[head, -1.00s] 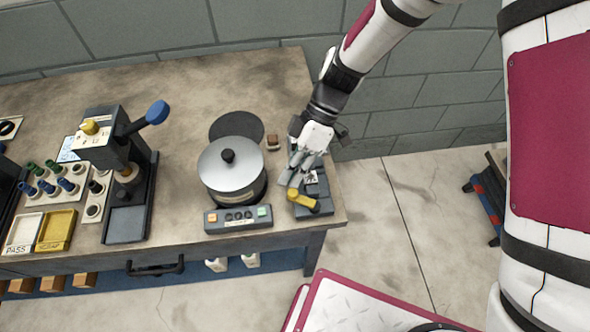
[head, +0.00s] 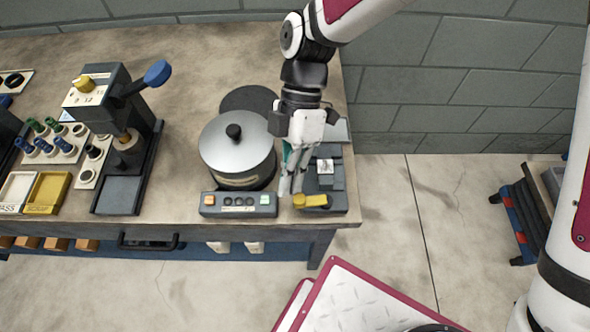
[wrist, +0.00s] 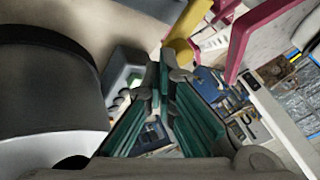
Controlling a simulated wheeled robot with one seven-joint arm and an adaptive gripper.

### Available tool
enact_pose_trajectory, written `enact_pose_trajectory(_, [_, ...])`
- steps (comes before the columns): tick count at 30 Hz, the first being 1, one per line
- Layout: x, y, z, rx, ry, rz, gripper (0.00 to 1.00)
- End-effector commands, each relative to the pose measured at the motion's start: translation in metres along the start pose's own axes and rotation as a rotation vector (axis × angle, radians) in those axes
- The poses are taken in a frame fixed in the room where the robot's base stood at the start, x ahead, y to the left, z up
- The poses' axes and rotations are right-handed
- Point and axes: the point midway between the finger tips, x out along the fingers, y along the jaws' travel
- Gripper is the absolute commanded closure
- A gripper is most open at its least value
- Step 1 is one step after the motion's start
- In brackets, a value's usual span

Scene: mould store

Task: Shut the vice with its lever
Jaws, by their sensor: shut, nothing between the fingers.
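The vice (head: 338,182) is a dark block at the right front corner of the bench, with a small pale piece (head: 325,168) in its middle. Its yellow lever (head: 315,201) lies roughly level across the vice's front, its thick end to the left. My gripper (head: 290,190) points down with its fingers together and empty, just left of the lever's thick end. Whether they touch is unclear. In the wrist view the teal-padded fingers (wrist: 160,85) are closed, and the lever (wrist: 180,52) shows just beyond their tips.
A lidded round pot (head: 237,152) stands close left of my gripper, with a button panel (head: 238,204) in front of it. A lever press (head: 125,150) and small racks stand farther left. The bench edge is just before the vice; open floor (head: 395,220) lies right.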

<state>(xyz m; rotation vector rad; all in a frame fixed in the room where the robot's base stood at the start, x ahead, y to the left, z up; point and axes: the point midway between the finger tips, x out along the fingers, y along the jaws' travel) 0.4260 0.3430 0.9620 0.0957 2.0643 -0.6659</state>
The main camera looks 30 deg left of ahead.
Motion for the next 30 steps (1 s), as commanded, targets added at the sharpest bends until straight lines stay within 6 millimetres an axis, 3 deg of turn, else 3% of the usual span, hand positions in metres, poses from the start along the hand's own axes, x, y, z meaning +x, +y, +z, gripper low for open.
enact_pose_trajectory(30, [0.016, -0.017, -0.013, -0.286, -0.149, -0.149, 1.0])
